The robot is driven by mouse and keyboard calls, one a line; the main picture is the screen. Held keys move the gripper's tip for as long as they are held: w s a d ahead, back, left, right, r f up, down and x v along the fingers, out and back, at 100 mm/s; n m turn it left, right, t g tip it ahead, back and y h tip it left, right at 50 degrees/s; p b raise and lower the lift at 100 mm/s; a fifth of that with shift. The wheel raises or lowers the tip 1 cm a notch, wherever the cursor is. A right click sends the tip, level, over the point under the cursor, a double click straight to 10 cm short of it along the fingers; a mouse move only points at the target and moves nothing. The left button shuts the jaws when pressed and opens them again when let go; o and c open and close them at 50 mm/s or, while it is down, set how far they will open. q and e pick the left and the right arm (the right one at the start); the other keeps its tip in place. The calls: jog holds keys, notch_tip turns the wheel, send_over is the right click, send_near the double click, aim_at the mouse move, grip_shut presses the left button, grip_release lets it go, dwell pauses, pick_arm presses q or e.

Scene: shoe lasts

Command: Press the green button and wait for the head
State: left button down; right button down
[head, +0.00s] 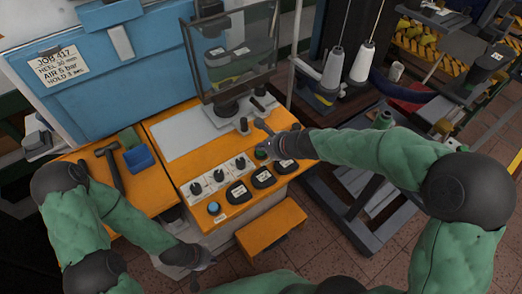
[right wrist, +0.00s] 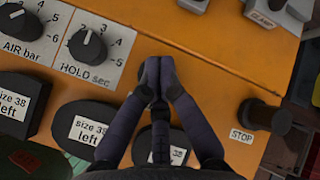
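The green button (head: 260,154) shows as a small dark green round shape on the orange panel (head: 185,172) in the head view, right of the dials. My right gripper (head: 264,149) is at it. In the right wrist view its fingers (right wrist: 155,68) are together over a dark round part right of the HOLD dial (right wrist: 88,45), covering most of it. I cannot tell whether they touch or press it.
A black STOP knob (right wrist: 268,116) stands right of my right fingers. Black pads labelled size 38 left (right wrist: 90,130) lie close below. A blue button (head: 213,207) is at the panel's front left. A hammer (head: 111,163) and blue block (head: 139,158) lie left.

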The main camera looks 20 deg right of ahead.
aim_at(262, 152)
jog(key=shift+f+b, duration=0.3)
jog(key=shift+f, duration=0.05)
dwell(0.6)
jog(key=shift+r+p, duration=0.9)
jog(key=shift+r, duration=0.05)
notch_tip(262, 152, up, 5)
jog(key=p, duration=0.4)
jog(key=shift+r+p, duration=0.1)
jog(key=shift+p, duration=0.3)
